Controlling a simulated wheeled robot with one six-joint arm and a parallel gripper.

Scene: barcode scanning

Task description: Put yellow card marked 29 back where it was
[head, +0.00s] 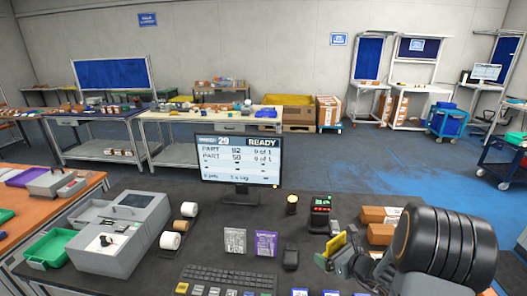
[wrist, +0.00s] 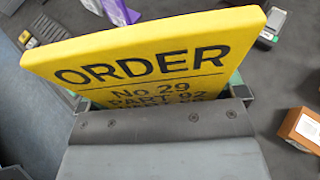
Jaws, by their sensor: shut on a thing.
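The yellow card (wrist: 150,60) fills the upper middle of the wrist view and reads "ORDER No 29 PART 92", with lower lines hidden by my gripper. My gripper (wrist: 165,105) is shut on the card's lower part. In the head view the card (head: 337,243) shows small and yellow, held above the dark table at the right. My gripper (head: 335,259) is there too, partly hidden by my black arm. The monitor (head: 239,165) shows "29", "READY", and lines for PART 92 and PART 50, each 0 of 1.
A keyboard (head: 228,277) lies at the front of the table (head: 130,185). Grey and purple cards (head: 266,243) stand behind it. A dark device (head: 320,212) and cardboard boxes (head: 380,214) are near my gripper. A label printer (head: 120,235) stands left.

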